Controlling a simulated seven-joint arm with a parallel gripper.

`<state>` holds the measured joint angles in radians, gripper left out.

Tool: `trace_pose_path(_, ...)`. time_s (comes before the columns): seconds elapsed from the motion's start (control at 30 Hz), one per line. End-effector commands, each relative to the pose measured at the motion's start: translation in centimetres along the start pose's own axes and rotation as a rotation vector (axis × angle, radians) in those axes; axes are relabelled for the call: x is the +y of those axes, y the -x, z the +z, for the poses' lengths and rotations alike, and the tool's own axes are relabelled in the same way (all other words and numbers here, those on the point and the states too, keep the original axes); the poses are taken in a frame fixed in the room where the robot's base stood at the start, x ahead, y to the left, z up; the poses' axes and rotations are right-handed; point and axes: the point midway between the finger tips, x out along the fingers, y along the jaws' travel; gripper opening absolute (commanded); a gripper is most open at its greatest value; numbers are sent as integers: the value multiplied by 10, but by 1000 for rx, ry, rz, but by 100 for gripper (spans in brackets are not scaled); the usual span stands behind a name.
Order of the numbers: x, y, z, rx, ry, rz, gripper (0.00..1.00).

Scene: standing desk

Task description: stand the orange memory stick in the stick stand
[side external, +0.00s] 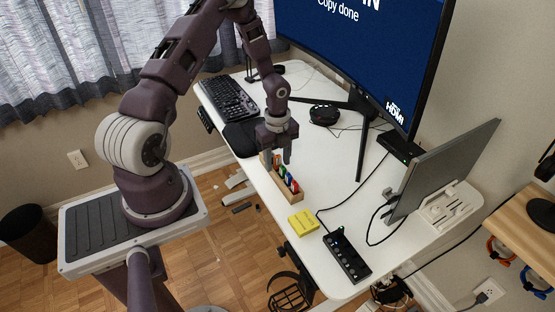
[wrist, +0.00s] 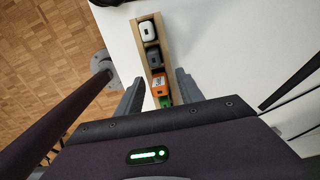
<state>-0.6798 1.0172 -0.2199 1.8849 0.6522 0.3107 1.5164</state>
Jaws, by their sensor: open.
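The wooden stick stand (side external: 287,195) lies along the desk's near edge, holding a row of several coloured sticks. In the wrist view the stand (wrist: 167,38) shows a white stick, a dark grey one, an orange memory stick (wrist: 160,86) and part of a green one. The orange stick appears seated in the stand's row. My gripper (side external: 276,159) points down over the far end of the stand. In the wrist view my open gripper (wrist: 158,88) has one finger on each side of the row, level with the orange and green sticks. Nothing visible is held.
A yellow note pad (side external: 303,222) and a black hub (side external: 346,256) lie right of the stand. A keyboard (side external: 230,99) and dark mouse mat (side external: 243,138) lie beyond my gripper. The monitor (side external: 365,55) overhangs the back. Cables cross the desk.

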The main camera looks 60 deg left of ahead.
Motion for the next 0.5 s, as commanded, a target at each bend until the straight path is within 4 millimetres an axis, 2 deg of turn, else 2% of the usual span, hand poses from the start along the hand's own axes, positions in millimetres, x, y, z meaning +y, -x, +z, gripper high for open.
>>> trace_pose_path(0.1,0,10,0,-1,1,-2,44)
trace_pose_path(0.3,0,52,1,-2,1,-3,44)
trace_pose_path(0.4,0,65,1,-1,2,-3,44)
trace_pose_path(0.5,0,71,0,0,0,0,44)
